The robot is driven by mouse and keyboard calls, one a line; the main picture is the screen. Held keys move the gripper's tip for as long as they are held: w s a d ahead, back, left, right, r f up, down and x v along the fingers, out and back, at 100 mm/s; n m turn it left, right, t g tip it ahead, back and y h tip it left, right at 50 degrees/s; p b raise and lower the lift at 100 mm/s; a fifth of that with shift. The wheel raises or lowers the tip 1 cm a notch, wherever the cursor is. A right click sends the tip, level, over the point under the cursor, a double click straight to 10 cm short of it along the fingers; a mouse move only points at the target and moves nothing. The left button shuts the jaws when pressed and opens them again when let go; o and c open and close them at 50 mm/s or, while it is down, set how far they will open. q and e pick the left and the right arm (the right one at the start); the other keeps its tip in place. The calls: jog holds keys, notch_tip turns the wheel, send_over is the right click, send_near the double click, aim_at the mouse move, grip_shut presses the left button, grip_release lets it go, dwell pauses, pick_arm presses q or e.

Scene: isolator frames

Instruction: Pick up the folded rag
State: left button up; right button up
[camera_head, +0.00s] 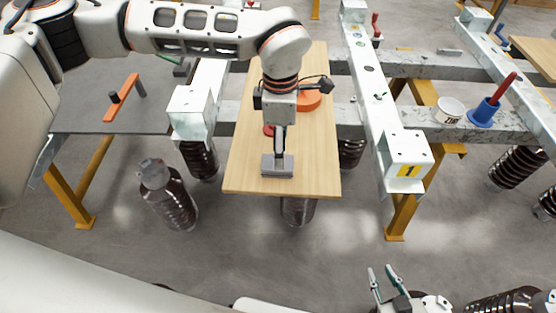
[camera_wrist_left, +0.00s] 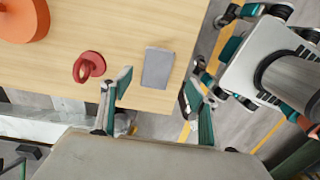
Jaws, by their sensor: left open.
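The folded rag (camera_head: 277,166) is a small flat grey rectangle near the front edge of the wooden board (camera_head: 325,165). In the left wrist view the rag (camera_wrist_left: 158,67) lies straight ahead of the left fingers. My left gripper (camera_head: 279,150) reaches over the board beside the rag, seen nearly edge-on in the head view. In the left wrist view the left gripper (camera_wrist_left: 158,84) has its fingers apart, with nothing between them. I cannot tell its height above the board. My right gripper (camera_head: 381,276) is at the bottom of the head view, fingers apart and empty, away from the board.
A red ringed object (camera_wrist_left: 89,67) lies left of the rag, and a larger orange round object (camera_head: 308,101) lies farther back. A steel beam (camera_head: 400,145) with a yellow numbered label runs right of the board. A dark bottle-like insulator (camera_head: 168,195) stands at left.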

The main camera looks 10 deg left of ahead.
aim_at(267, 170)
pick_arm(q)
jog(key=shift+w+a+f, duration=0.2)
jog(key=shift+a, duration=0.1)
jog(key=shift+a+f+b, duration=0.15)
jog(key=shift+f+b, duration=0.4)
jog(key=shift+f, duration=3.05)
jog(key=c, duration=1.1)
